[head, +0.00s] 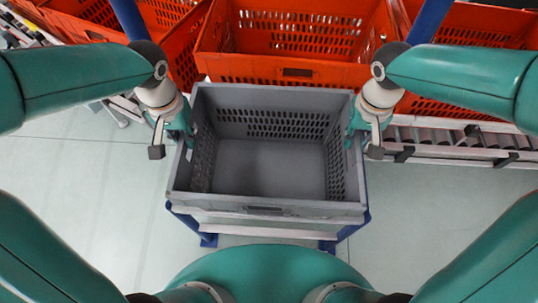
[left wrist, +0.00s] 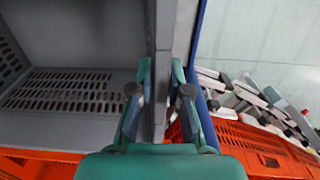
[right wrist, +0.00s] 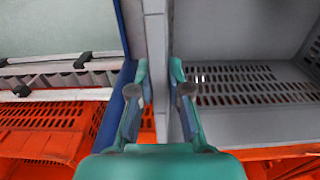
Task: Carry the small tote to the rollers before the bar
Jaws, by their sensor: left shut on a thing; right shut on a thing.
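The small tote is a grey, empty crate with slotted walls; its front rim (head: 265,207) faces me in the head view. It appears to rest on a stand with blue legs (head: 352,227). My left gripper (head: 182,138) is shut on the tote's left wall, one finger inside and one outside, as the left wrist view shows (left wrist: 160,90). My right gripper (head: 357,128) is shut on the right wall the same way, seen in the right wrist view (right wrist: 160,88). The tote looks level. The contact under the tote is mostly hidden.
Large orange totes (head: 300,70) stand just behind the grey tote, with others to the left and right. A roller conveyor (head: 450,138) runs at the right behind, partly under the orange totes. Pale floor (head: 85,190) is clear to the left and right of the stand.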

